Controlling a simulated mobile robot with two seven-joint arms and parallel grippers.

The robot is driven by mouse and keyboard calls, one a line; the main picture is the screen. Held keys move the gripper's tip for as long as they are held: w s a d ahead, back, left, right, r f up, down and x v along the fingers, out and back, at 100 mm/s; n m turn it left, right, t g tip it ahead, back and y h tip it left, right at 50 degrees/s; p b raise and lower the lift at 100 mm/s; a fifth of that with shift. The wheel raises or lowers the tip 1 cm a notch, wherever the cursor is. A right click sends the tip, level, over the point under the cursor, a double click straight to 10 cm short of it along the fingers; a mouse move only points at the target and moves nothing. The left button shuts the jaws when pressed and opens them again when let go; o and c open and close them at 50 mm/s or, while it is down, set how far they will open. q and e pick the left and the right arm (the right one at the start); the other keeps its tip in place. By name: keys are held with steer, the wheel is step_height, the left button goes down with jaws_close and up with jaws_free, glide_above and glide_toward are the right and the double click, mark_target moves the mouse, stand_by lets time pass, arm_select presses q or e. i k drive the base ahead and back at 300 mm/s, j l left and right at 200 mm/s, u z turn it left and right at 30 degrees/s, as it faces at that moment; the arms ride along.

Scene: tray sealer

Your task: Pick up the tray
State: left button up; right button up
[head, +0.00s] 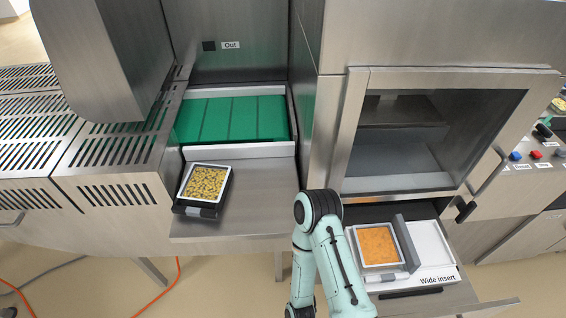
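A tray of yellow pieces (206,182) with a white inner rim and dark outer sides sits on the steel shelf below the green belt, at the left. A grey and black tab is at its front edge. A second tray, pale-rimmed with orange contents (377,246), lies in the pulled-out drawer marked "Wide insert" (432,262) at the lower right. Part of one of my arms, mint-coloured with a dark joint, rises from the bottom middle between the two trays. Neither of my grippers shows, and nothing visible touches either tray.
The green belt (232,118) sits in the opening marked "Out". The steel shelf (262,190) is bare right of the yellow tray. A windowed steel door (440,130) stands above the drawer. Slotted steel covers (115,150) lie left. An orange cable (165,285) is on the floor.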

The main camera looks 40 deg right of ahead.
mark_target(377, 248)
steer(key=j+z, duration=0.15)
steer(key=z, duration=0.2)
steer(key=k+j+z, duration=0.1)
steer(key=z, duration=0.7)
steer(key=i+l+z, duration=0.1)
steer(key=z, duration=0.85)
steer(key=i+z, duration=0.1)
steer(key=z, duration=0.35)
steer(key=k+j+z, duration=0.15)
steer(key=z, duration=0.2)
steer(key=k+j+z, duration=0.15)
steer(key=z, duration=0.15)
